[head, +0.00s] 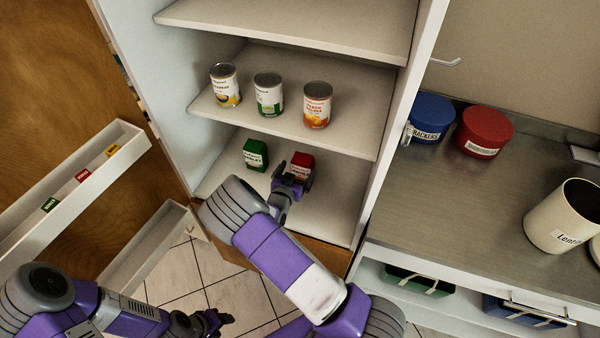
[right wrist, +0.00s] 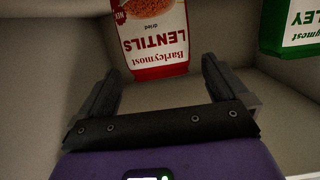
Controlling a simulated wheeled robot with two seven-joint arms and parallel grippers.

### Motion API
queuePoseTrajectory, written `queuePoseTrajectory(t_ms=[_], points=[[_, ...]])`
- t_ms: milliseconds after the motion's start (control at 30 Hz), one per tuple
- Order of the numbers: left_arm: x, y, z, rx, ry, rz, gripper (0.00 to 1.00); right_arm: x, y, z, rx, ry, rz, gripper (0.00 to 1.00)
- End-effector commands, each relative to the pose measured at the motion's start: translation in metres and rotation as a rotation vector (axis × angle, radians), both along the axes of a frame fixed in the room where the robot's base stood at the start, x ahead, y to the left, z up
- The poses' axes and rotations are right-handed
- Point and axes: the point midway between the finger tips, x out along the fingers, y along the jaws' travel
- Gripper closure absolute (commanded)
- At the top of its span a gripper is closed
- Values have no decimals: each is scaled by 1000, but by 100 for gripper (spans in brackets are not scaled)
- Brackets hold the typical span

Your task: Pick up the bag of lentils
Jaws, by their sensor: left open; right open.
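The bag of lentils (head: 302,162) is a red and white packet on the low shelf of the cupboard, partly hidden by my right gripper in the head view. In the right wrist view the bag of lentils (right wrist: 152,38) stands ahead of the jaws, its label upside down in the picture. My right gripper (right wrist: 163,80) is open and empty, with the bag just beyond its fingertips; it also shows in the head view (head: 293,182). My left gripper (head: 222,319) is low at the bottom left, over the floor, away from the shelf.
A green bag of barley (head: 255,155) stands left of the lentils in the head view. Three cans (head: 268,95) stand on the shelf above. The cupboard's side wall (head: 392,130) bounds the right. An open door with racks (head: 75,180) is at the left.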

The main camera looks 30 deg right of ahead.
Motion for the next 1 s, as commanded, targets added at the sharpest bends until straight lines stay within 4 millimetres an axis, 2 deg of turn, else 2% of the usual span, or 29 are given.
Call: queuePoseTrajectory(t_ms=[367, 600, 900, 1000], points=[[0, 0, -10, 0, 0, 0, 49, 22, -28, -15, 0, -1, -1, 0], [0, 0, -17, 0, 0, 0, 49, 43, -52, -25, 0, -1, -1, 0], [0, 0, -17, 0, 0, 0, 49, 46, -56, -25, 1, 1, 0, 0], [0, 0, -17, 0, 0, 0, 49, 46, -56, -25, 1, 1, 0, 14]])
